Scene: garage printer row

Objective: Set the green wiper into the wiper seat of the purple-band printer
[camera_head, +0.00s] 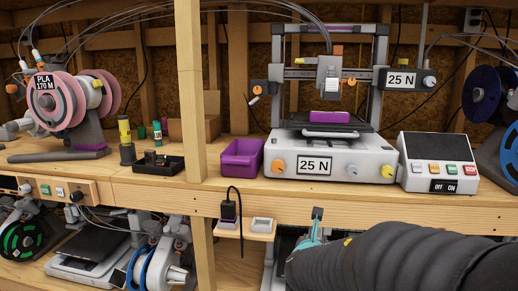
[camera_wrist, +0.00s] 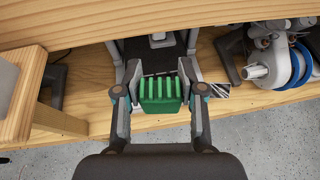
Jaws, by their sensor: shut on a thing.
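The green wiper (camera_wrist: 160,98), a block with several upright ridges, sits between the fingers of my gripper (camera_wrist: 159,82) in the wrist view. My gripper is shut on it. In the head view my gripper (camera_head: 314,228) is below the bench's front edge, at the lower shelf, and the wiper cannot be made out there. A grey printer frame (camera_wrist: 190,42) stands beyond the wiper in the wrist view, partly under the wooden edge. The upper printer (camera_head: 333,160) carries a purple block on its bed.
The wooden bench edge (camera_head: 240,203) runs above my gripper. A wooden post (camera_head: 190,90) stands at left. A small ledge (camera_head: 246,232) with a plugged-in device sticks out left of my gripper. A blue spool (camera_wrist: 299,66) is at right in the wrist view.

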